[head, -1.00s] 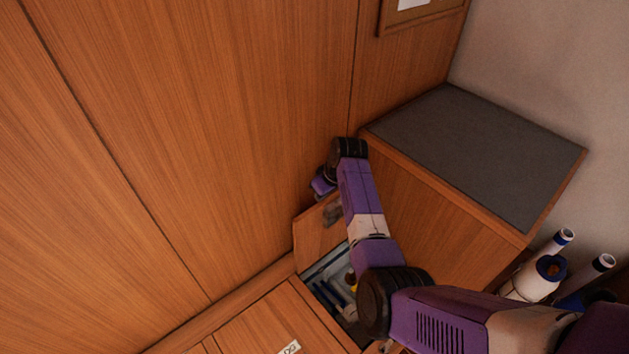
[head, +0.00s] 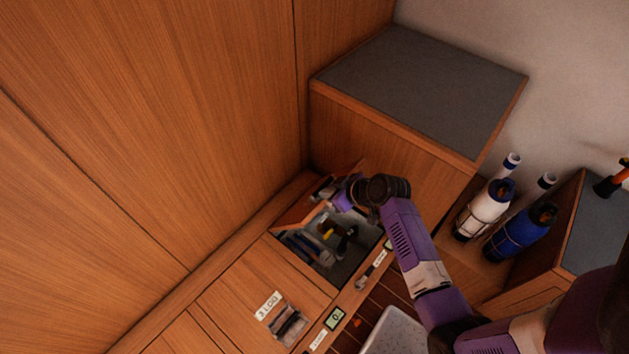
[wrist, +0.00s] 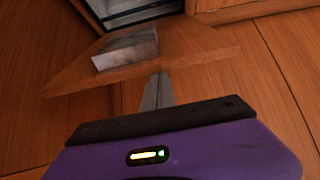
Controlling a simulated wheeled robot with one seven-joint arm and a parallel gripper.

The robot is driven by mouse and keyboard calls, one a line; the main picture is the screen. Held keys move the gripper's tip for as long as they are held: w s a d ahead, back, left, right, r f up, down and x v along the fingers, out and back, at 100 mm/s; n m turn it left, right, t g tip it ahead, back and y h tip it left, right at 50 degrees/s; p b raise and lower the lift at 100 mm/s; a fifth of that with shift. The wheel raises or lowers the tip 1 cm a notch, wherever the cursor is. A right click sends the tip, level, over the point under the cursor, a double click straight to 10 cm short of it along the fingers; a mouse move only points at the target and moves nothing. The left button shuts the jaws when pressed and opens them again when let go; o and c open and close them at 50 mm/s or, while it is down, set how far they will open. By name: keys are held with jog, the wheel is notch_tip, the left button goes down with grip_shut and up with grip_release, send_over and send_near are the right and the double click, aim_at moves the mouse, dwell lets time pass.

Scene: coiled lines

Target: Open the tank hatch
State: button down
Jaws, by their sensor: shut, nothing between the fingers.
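The hatch lid (head: 302,207), a wooden panel, stands raised and tilted at the wall side of an open floor compartment (head: 340,268) in the head view. In the head view the gripper is at the lid's upper side, mostly hidden behind my purple wrist. I cannot read a tank label on this lid.
Tools lie inside the compartment. A closed hatch labelled LOG (head: 250,290) with a metal latch (head: 288,325) is beside it. A grey-topped cabinet (head: 420,95) stands behind my wrist. White and blue bottles (head: 486,210) stand at right, and a pale bin (head: 392,335) below.

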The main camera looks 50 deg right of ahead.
jog(key=shift+s+a+f+b, duration=0.1)
jog(key=shift+s+f+b, duration=0.1)
jog(key=shift+s+f, duration=0.4)
jog(key=shift+s+d+f+b, duration=0.15)
jog(key=shift+s+f, duration=0.25)
jog(key=shift+s, duration=0.4)
jog(key=shift+s+a+f+b, duration=0.15)
jog(key=shift+s+f+b, duration=0.1)
jog(key=shift+s+f, duration=0.35)
jog(key=shift+s+r, duration=0.1)
jog(key=shift+r, duration=0.1)
